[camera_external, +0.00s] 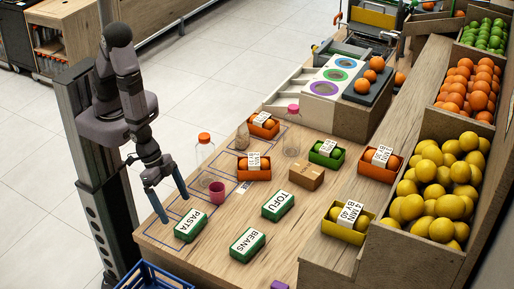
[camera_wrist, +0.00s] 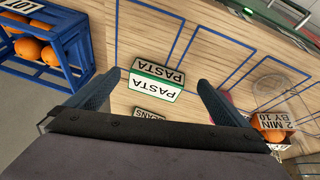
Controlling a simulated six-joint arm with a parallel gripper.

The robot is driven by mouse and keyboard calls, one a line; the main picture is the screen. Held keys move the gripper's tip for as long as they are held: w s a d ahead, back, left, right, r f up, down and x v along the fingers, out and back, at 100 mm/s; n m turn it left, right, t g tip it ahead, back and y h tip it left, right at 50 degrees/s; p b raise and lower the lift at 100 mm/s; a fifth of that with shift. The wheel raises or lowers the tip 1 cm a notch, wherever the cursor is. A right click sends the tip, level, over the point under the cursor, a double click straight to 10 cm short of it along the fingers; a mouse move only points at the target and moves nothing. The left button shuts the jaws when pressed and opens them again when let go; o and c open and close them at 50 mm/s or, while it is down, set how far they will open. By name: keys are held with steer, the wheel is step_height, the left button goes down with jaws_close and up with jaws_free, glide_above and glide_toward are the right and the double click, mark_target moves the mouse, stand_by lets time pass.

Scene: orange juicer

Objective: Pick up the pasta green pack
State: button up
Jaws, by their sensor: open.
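The green pasta pack (camera_external: 190,225) lies on the wooden table near its left front edge, with a white label reading PASTA. In the wrist view the pasta pack (camera_wrist: 156,85) shows between and beyond my two fingers. My gripper (camera_external: 172,204) is open and empty, pointing down above the table, a little to the upper left of the pack. It also shows in the wrist view (camera_wrist: 153,88), with blue fingers spread wide on either side of the pack. I see no contact between fingers and pack.
A pink cup (camera_external: 217,192) and a clear bottle (camera_external: 205,152) stand just behind the pack. Green beans (camera_external: 247,245) and tofu (camera_external: 278,205) packs lie to the right. A blue crate (camera_external: 150,278) is at the lower left, off the table edge.

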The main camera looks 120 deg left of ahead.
mark_target(182, 219)
steer(key=f, duration=0.1)
steer(key=f+t, duration=0.1)
steer(key=w+d+f+t, duration=0.1)
steer(key=shift+d+f+y, duration=0.1)
steer(key=shift+f+y, duration=0.2)
steer(key=shift+y, duration=0.1)
steer(key=shift+w+f+t, duration=0.1)
steer(key=shift+f+t, duration=0.4)
steer(key=shift+t, duration=0.3)
steer(key=shift+f+t+y, duration=0.1)
steer(key=shift+t+y, duration=0.2)
steer(key=shift+t, duration=0.2)
steer(key=shift+s+m+t, duration=0.2)
steer(key=shift+m+t, duration=0.1)
steer(key=shift+t, duration=0.5)
steer(key=shift+s+r+m+t, duration=0.3)
steer(key=shift+r+t, duration=0.15)
steer(key=shift+t, duration=0.15)
steer(key=shift+s+r+m+t, duration=0.15)
steer(key=shift+r+m+t, duration=0.2)
steer(key=shift+t, duration=0.25)
